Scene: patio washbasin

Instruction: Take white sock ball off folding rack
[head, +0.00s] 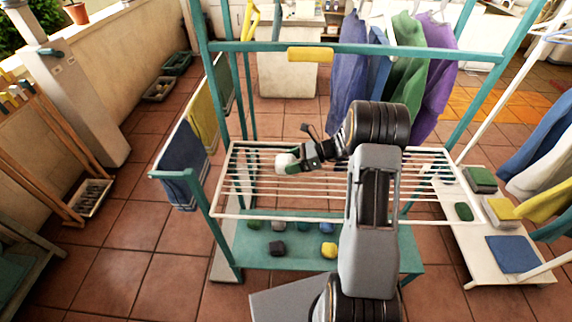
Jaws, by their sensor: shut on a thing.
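The white sock ball (284,163) is at the left part of the white barred folding rack (240,215). My gripper (292,166) reaches in from the right and is shut on the sock ball. A dark green patch shows at the ball's lower right, by the fingers; I cannot tell what it is. From this angle I cannot tell whether the ball touches the bars or is held just above them. My arm hides part of the rack's right half.
A teal frame (350,47) surrounds the rack, with hanging garments (405,75) behind. Several sock balls, one yellow (328,250), lie on the teal lower shelf (385,262). A low white table (480,265) with folded cloths stands right.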

